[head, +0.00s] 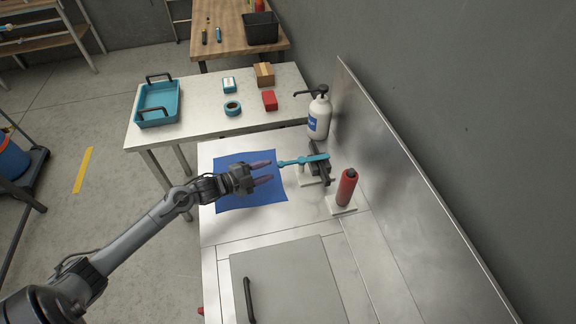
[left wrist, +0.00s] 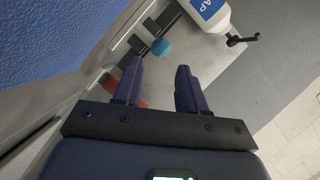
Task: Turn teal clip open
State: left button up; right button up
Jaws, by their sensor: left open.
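The teal clip (head: 303,160) is a long narrow bar that sticks out to the left from a dark bracket (head: 321,172) at the back of the steel counter. In the left wrist view, its rounded teal end (left wrist: 161,46) shows beyond and between my fingertips. My left gripper (head: 272,171) is open and empty, its two purple fingers pointing right towards the clip's free end. The fingers appear apart from the clip. They also show in the left wrist view (left wrist: 158,72). My right gripper is not in view.
A red cylinder (head: 347,187) stands just in front of the bracket. A white soap pump bottle (head: 319,118) stands behind it. A blue mat (head: 228,195) lies under my left gripper. The steel backsplash (head: 400,200) bounds the right side. A lidded panel (head: 285,285) fills the counter's front.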

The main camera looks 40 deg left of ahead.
aim_at(280, 166)
pick_arm(q)
jog(key=b+x, duration=0.1)
jog(key=x, duration=0.8)
jog(key=shift+d, duration=0.1)
grip_shut()
